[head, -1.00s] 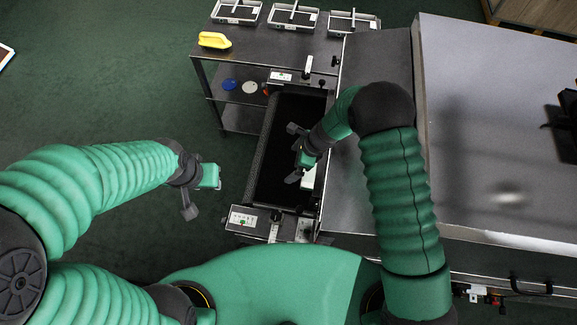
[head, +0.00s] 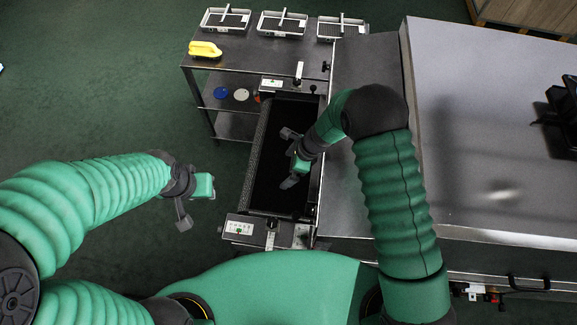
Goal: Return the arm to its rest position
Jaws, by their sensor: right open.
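My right gripper (head: 287,159) is open above the black conveyor belt (head: 268,190) of the dryer, with its two dark fingers spread apart. No object shows between the fingers. My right arm bends over from the right and partly hides the belt's right edge. My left gripper (head: 197,205) hangs over the green floor, left of the belt. Only part of its fingers shows, and I cannot see whether they are apart.
The dryer's metal housing (head: 470,130) stands close at the right. A steel table (head: 250,55) at the back holds white trays (head: 282,24) and a yellow object (head: 205,49). A control box (head: 240,228) sits at the belt's near end. Floor at the left is clear.

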